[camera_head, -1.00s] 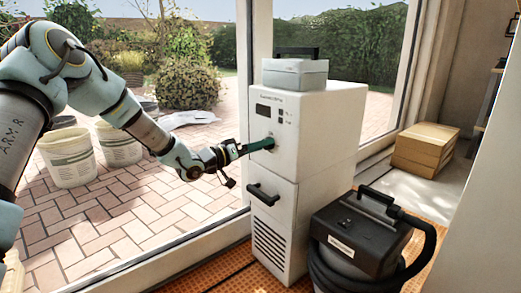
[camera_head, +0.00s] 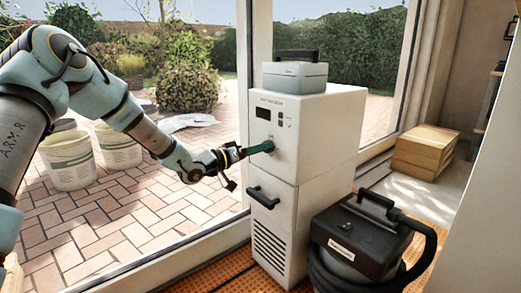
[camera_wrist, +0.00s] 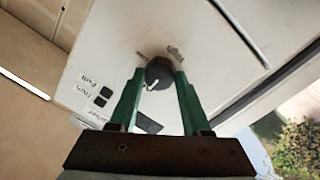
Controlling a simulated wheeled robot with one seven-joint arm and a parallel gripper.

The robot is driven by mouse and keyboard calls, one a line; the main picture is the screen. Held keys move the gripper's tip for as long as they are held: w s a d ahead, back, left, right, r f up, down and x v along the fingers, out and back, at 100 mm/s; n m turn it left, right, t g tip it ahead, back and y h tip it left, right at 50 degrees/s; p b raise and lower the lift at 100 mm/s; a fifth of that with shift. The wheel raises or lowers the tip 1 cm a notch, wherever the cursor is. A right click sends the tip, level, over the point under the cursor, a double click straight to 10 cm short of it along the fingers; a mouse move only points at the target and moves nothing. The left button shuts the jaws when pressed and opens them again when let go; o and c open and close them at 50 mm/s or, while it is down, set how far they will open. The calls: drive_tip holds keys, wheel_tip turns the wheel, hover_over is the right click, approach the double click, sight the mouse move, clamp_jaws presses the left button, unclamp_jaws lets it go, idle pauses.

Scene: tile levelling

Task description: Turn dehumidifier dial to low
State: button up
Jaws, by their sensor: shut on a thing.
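The white dehumidifier (camera_head: 325,130) stands upright by the glass door, with a dark display and small buttons on its upper front. Its dial (camera_wrist: 158,74) is a dark round knob with a pale curved mark, seen in the wrist view. My gripper (camera_head: 268,147) reaches the front panel from the left. Its two green fingers (camera_wrist: 157,84) lie on either side of the dial and are shut on it. In the head view the fingertips hide the dial.
A grey case (camera_head: 295,75) with a black handle sits on top of the dehumidifier. A black-lidded vacuum (camera_head: 362,235) with a hose stands close at the right. A black drawer handle (camera_head: 264,198) sticks out below my gripper. Buckets (camera_head: 68,160) stand outside on the paving.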

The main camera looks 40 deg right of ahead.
drive_tip(key=shift+m, duration=0.3)
clamp_jaws()
drive_tip(key=shift+s+m+t+y+b, duration=0.25)
drive_tip(key=shift+m+b, duration=1.3)
drive_tip(key=shift+m, duration=2.55)
drive_tip(key=shift+w+m+t+y+b, duration=0.25)
drive_tip(key=shift+m+b, duration=1.3)
drive_tip(key=shift+m, duration=2.55)
drive_tip(key=shift+s, duration=0.1)
drive_tip(key=o, duration=1.2)
unclamp_jaws()
drive_tip(key=shift+r, duration=0.1)
drive_tip(key=shift+a, duration=0.1)
